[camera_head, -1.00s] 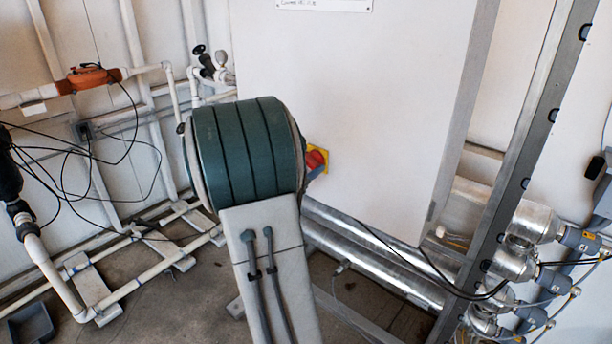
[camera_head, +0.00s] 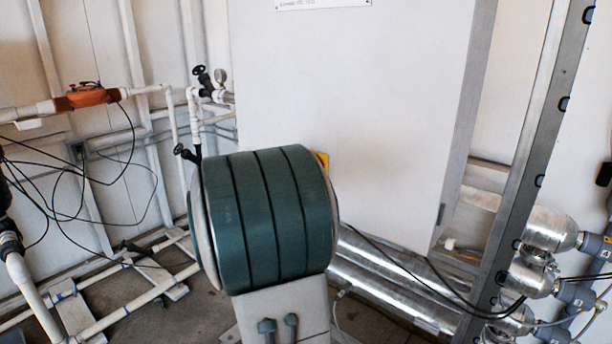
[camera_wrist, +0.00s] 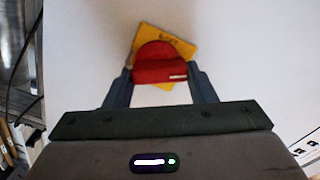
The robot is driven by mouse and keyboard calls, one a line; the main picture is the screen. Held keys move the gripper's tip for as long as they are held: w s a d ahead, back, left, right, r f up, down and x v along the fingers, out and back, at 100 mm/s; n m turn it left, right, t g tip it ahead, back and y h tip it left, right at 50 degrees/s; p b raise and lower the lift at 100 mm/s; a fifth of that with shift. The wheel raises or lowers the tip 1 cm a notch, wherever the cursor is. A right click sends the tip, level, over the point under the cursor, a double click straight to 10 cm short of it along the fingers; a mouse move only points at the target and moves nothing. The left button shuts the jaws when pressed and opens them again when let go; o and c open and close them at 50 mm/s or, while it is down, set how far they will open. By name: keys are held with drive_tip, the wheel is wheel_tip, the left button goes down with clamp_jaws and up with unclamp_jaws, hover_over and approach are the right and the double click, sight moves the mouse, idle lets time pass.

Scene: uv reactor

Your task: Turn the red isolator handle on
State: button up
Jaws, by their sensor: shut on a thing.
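The red isolator handle (camera_wrist: 160,64) shows in the wrist view, on a yellow plate (camera_wrist: 181,46) fixed to a white cabinet face. The plate looks tilted in that view. My gripper (camera_wrist: 161,76) has one finger on each side of the red handle and is shut on it. In the head view, my arm hides the handle and my gripper. Only a corner of the yellow plate (camera_head: 322,161) shows there, just past the green arm joint.
The white cabinet (camera_head: 390,110) fills the middle of the head view. Metal pipes (camera_head: 390,285) run below it. A metal upright and rounded steel fittings (camera_head: 548,228) stand at the right. White pipes, loose black cables and an orange device (camera_head: 88,97) are at the left.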

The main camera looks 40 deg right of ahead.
idle(0.4)
drive_tip(key=o, duration=1)
drive_tip(key=shift+c, duration=0.2)
drive_tip(key=s+a, duration=0.1)
drive_tip(key=a, duration=1.2)
drive_tip(key=shift+a+p, duration=0.35)
drive_tip(key=shift+a, duration=0.05)
drive_tip(key=shift+s, duration=0.1)
